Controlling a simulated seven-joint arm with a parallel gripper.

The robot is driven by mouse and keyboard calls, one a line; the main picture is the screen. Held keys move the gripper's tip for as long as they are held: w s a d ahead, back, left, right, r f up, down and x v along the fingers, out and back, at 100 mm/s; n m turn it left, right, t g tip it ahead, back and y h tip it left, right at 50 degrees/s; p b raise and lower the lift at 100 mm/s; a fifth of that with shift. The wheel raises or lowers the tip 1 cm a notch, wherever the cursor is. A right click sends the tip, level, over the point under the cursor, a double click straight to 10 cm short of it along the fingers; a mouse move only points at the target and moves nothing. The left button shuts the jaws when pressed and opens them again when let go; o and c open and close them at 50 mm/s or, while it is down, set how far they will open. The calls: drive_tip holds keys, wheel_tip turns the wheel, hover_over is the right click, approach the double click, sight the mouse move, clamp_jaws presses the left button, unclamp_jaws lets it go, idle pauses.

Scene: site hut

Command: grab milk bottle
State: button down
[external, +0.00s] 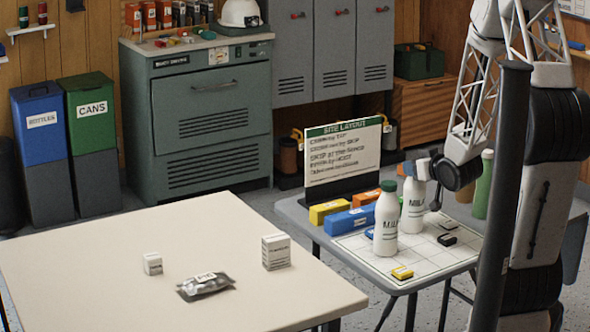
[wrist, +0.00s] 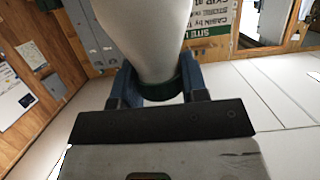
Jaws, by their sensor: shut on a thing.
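Two white milk bottles with "MILK" lettering are at the grid sheet on the grey side table in the external view. The front milk bottle (external: 386,226) stands upright with a green cap. The rear milk bottle (external: 413,207) is upright just behind and to its right, its top hidden by my gripper (external: 419,169). My gripper is shut on the rear bottle near its cap. In the wrist view the blue fingers of my gripper (wrist: 160,88) flank the dark green cap, and the white bottle (wrist: 150,35) fills the upper middle. I cannot tell whether its base touches the sheet.
The grid sheet (external: 437,262) also carries small yellow and black blocks. Blue, yellow and orange blocks (external: 350,221) lie left of the bottles, before a "SITE LAYOUT" board (external: 343,153). A green bottle (external: 484,190) stands behind. The cream table (external: 120,255) holds two small boxes and a packet.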

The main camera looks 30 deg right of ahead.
drive_tip(key=shift+r, duration=1.9)
drive_tip(key=s+a, duration=0.2)
drive_tip(key=s, duration=0.5)
drive_tip(key=s+a+r, duration=0.1)
drive_tip(key=s+a, duration=0.2)
drive_tip(key=s, duration=0.5)
drive_tip(key=shift+s+r, duration=0.1)
